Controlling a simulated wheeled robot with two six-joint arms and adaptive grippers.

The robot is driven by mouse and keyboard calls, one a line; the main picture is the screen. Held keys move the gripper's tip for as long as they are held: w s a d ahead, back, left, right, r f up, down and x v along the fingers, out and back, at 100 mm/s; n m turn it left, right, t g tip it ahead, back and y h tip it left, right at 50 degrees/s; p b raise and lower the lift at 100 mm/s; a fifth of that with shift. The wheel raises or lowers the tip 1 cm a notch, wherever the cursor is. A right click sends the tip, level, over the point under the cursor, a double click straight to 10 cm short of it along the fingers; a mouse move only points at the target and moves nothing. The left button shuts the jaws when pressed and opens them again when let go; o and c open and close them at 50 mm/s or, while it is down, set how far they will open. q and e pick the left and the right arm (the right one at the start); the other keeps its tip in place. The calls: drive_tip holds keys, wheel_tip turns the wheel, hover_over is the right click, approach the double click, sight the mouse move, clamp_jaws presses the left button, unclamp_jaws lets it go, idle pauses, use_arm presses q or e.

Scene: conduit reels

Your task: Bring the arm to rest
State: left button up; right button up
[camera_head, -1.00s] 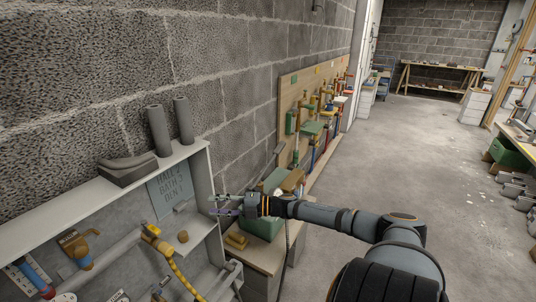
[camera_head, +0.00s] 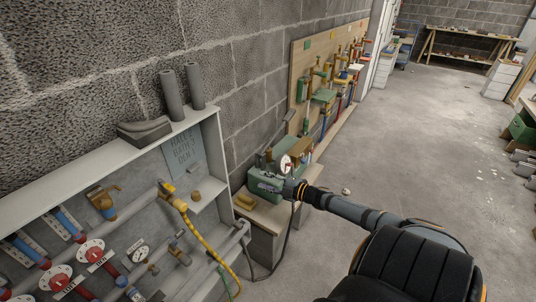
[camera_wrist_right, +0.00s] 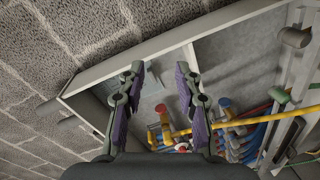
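My right arm reaches from the lower right of the head view, with its gripper (camera_head: 264,184) in front of the small bench beside the grey wall cabinet. In the right wrist view the two purple-padded fingers (camera_wrist_right: 160,82) stand apart, with nothing held between them. The cabinet (camera_wrist_right: 137,56) shows beyond them, and no contact with it is visible. My left arm and gripper are not in view.
The open cabinet (camera_head: 100,180) holds pipes, red valves and a yellow hose (camera_head: 196,241). The small bench (camera_head: 262,216) carries a green case and a yellow item. A wooden tool board (camera_head: 300,75) hangs behind. Open floor (camera_head: 410,130) lies to the right.

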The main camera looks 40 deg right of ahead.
idle(0.4)
drive_tip(key=s+f+m+g+h+p, duration=0.35)
drive_tip(key=s+f+m, duration=0.25)
drive_tip(key=s+f, duration=0.5)
drive_tip(key=s+f+m+g+h+p, duration=0.25)
drive_tip(key=s+f+m+g, duration=0.4)
drive_tip(key=f, duration=0.85)
drive_tip(key=s+a+f+m+g+p, duration=0.1)
drive_tip(key=s+a+f, duration=0.2)
drive_tip(key=s+a, duration=0.3)
drive_tip(key=s+a+f+m+g+p, duration=0.1)
drive_tip(key=s+a+f+g, duration=0.1)
drive_tip(key=s+a+f, duration=0.2)
drive_tip(key=s+a+f+m+g+y+p, duration=0.1)
drive_tip(key=s+a+f, duration=0.3)
drive_tip(key=s+a, duration=0.5)
drive_tip(key=s, duration=0.6)
drive_tip(key=shift+s+a+f+g, duration=0.2)
drive_tip(key=shift+a+g, duration=0.05)
drive_tip(key=shift+g, duration=0.15)
